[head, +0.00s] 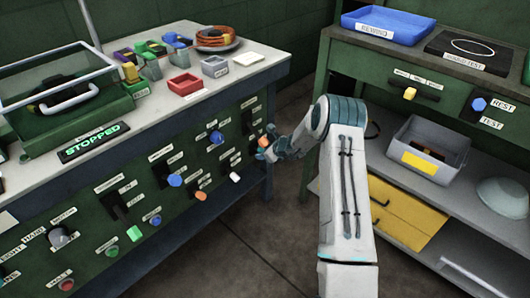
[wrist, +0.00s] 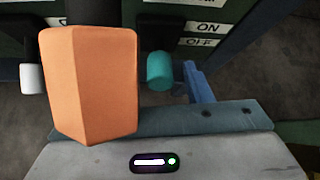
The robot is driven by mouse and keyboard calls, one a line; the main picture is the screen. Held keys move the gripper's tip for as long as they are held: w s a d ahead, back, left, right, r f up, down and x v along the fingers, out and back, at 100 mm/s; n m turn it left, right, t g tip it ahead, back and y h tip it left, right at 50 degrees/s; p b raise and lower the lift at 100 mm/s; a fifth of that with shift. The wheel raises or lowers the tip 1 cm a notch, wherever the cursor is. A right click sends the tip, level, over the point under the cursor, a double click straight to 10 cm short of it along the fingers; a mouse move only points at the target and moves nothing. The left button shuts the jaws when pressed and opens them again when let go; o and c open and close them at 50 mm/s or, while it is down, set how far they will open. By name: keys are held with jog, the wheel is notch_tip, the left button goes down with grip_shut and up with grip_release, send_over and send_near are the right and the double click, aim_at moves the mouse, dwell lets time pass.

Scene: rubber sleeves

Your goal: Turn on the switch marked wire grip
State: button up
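A green panel (head: 150,178) under the left bench carries several switches and knobs, most labels too small to read. I cannot pick out the words "wire grip". An orange handle (head: 263,141) is near the panel's right end. My gripper (head: 272,151) is right at this handle. In the wrist view an orange handle (wrist: 92,85) stands large and close in front of my gripper's grey body. My fingers do not show clearly there, so I cannot tell whether they touch or grip it. A teal knob (wrist: 160,70) is to its right, beside ON and OFF labels.
A white knob (head: 235,177) and an orange knob (head: 200,195) are left of my gripper. A lit sign (head: 94,142) reads STOPPED. At right, a green cabinet (head: 375,65) has a shelf with a grey bin (head: 412,132). Floor is bare between the benches.

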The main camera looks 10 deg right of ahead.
jog(key=p+v, duration=0.1)
jog(key=v, duration=1.3)
jog(key=shift+a, duration=0.1)
jog(key=s+a+r+n+g+p, duration=0.1)
jog(key=s+a+r+n+p, duration=0.25)
jog(key=r, duration=0.45)
jog(key=s+a+r+n+g+p, duration=0.1)
jog(key=s+a+r+n+p, duration=0.2)
jog(key=s+r+n, duration=0.35)
jog(key=s+a+r+n+g+p, duration=0.1)
jog(key=s+a+r+n+p, duration=0.25)
jog(key=r, duration=0.55)
jog(key=s+d+r+n+g+h+p, duration=0.1)
jog(key=s+r+n+h+p, duration=0.1)
jog(key=s+r+n+p, duration=0.2)
jog(key=s+d+r+n+g+h+p, duration=0.1)
jog(key=s+r+n+p, duration=0.4)
jog(key=s, duration=1.4)
notch_tip(320, 180, up, 8)
jog(key=d+n+h, duration=0.1)
jog(key=n+h, duration=0.1)
jog(key=n, duration=0.2)
jog(key=shift+s+n+g, duration=0.3)
jog(key=shift+n, duration=0.05)
